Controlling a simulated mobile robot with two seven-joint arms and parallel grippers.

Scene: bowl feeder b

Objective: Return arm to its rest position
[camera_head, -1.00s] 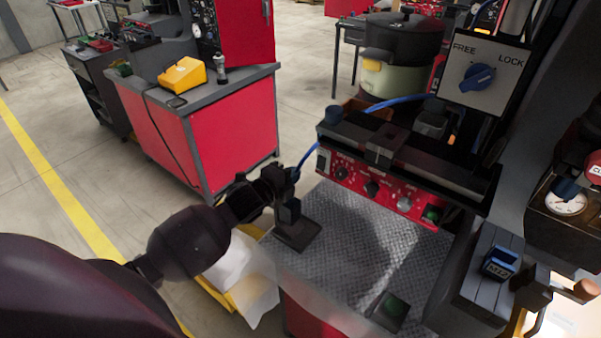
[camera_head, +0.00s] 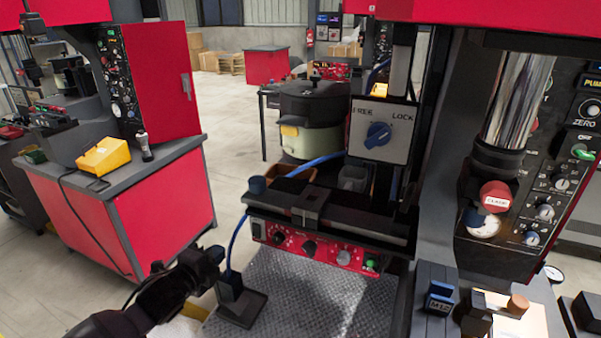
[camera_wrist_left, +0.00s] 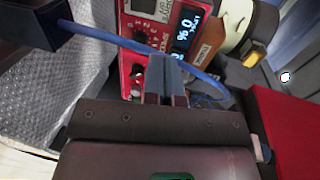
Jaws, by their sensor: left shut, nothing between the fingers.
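My left arm comes in at the bottom left of the head view. My left gripper (camera_head: 212,256) is at its end, just left of a small black stand (camera_head: 240,300) on the textured metal plate (camera_head: 300,275). In the left wrist view its two fingers (camera_wrist_left: 168,78) are together, with nothing held between them. A blue hose (camera_wrist_left: 100,35) runs across that view near the fingertips; I cannot tell whether it touches them. The hose also shows in the head view (camera_head: 235,240), rising from the stand area. My right gripper is not in view.
A red control panel (camera_head: 320,250) with knobs sits under a black rail just right of the gripper. A FREE/LOCK switch box (camera_head: 383,131) stands above it. A red cabinet bench (camera_head: 150,205) is at left, with open floor (camera_head: 240,130) behind.

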